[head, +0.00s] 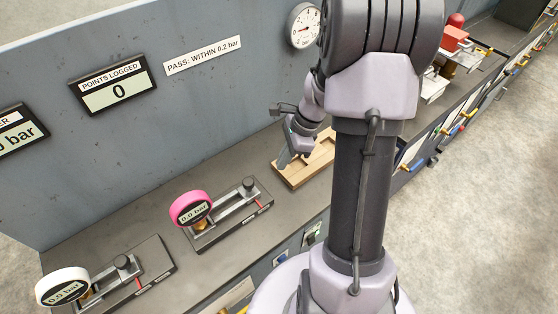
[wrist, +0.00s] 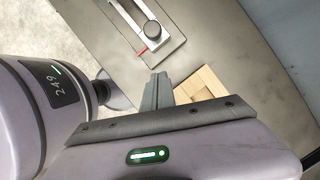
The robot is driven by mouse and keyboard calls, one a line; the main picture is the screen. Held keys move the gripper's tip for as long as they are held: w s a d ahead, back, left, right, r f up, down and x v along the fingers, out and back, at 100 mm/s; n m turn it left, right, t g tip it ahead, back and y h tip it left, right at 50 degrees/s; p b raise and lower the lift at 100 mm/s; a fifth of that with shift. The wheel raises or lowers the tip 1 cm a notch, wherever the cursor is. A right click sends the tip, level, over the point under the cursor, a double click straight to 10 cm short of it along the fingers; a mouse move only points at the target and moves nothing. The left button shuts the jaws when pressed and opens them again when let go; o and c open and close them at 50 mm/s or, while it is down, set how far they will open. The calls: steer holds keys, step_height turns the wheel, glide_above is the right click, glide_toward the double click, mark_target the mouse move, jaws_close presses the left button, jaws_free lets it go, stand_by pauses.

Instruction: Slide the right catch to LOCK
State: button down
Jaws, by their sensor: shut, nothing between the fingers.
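The right catch (head: 249,185) has a dark knob on a silver slide, on a dark base plate beside a pink gauge (head: 190,209) reading 0.0 bar. Its knob sits at the end of the slide away from the gauge. In the wrist view the knob (wrist: 153,33) shows with a red pointer (wrist: 140,50) near the plate's corner. The small labels on the plate are too small to read. My gripper (head: 283,163) is shut and empty, apart from the catch, beside a wooden tray. Its fingers (wrist: 158,78) point toward the plate's edge in the wrist view.
The wooden tray (head: 293,184) lies on the bench close to my gripper. A second catch (head: 122,263) with a white gauge (head: 62,287) stands to the left. A grey wall panel (head: 160,110) rises behind. The bench between the catches is clear.

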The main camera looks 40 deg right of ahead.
mark_target(249, 197)
steer(key=a+f, duration=0.1)
steer(key=f, duration=0.1)
steer(key=w+a+f+b, duration=0.1)
steer(key=a+f, duration=0.1)
steer(key=w+a+f+b, duration=0.1)
steer(key=a+f, duration=0.1)
steer(key=shift+w, duration=0.25)
steer(key=shift+w+a, duration=0.15)
steer(key=shift+a, duration=0.15)
steer(key=a+b, duration=0.1)
steer(key=a, duration=0.4)
steer(key=shift+a, duration=0.25)
steer(key=shift+d+r, duration=0.1)
steer(key=shift+d, duration=0.05)
